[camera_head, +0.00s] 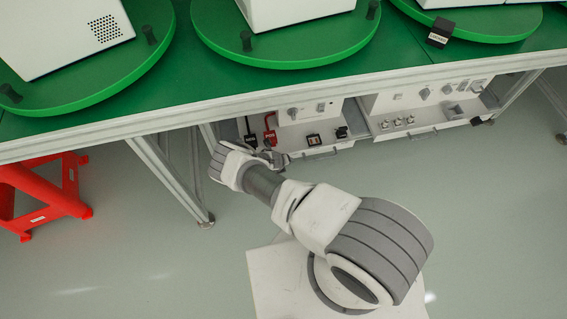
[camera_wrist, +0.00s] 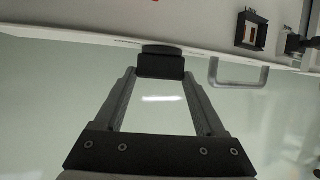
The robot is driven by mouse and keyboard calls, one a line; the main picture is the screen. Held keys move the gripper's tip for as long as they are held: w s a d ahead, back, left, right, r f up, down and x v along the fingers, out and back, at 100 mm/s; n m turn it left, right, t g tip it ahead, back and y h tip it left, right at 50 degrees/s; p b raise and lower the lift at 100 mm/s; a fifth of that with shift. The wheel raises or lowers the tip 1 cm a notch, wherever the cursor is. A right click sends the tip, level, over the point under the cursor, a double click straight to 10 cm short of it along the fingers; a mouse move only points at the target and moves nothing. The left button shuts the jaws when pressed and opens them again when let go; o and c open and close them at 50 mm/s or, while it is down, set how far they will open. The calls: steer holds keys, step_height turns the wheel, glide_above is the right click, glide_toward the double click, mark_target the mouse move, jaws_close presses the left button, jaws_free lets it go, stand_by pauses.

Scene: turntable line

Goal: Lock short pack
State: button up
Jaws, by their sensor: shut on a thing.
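My gripper (camera_wrist: 160,72) is shut on a small dark block (camera_wrist: 160,64) in the wrist view. The block sits between the fingertips, in front of the white panel's lower edge; I cannot tell whether it touches the panel. In the head view my gripper (camera_head: 280,160) is at the left white panel under the bench, partly hidden by my wrist. A red tagged part (camera_head: 270,137) and a black tagged part (camera_head: 250,140) hang just above it. I cannot tell which thing is the short pack. A black labelled block (camera_head: 440,32) sits on the right turntable's edge.
The left panel (camera_head: 325,122) carries switches and a small framed socket, which also shows in the wrist view (camera_wrist: 251,31). A grey handle (camera_wrist: 238,84) juts from its edge. A second panel (camera_head: 425,100) stands right. A red stool (camera_head: 45,195) stands left.

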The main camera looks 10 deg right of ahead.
steer(key=c, duration=0.4)
steer(key=shift+d+m+y+p, duration=0.2)
steer(key=shift+y+p, duration=0.2)
steer(key=shift+y, duration=0.5)
steer(key=shift+d+m+y+p, duration=0.2)
steer(key=shift+y+p, duration=0.2)
steer(key=shift+y, duration=0.5)
steer(key=o, duration=1.3)
steer(key=shift+p+v, duration=4.05)
steer(key=shift+v, duration=4.7)
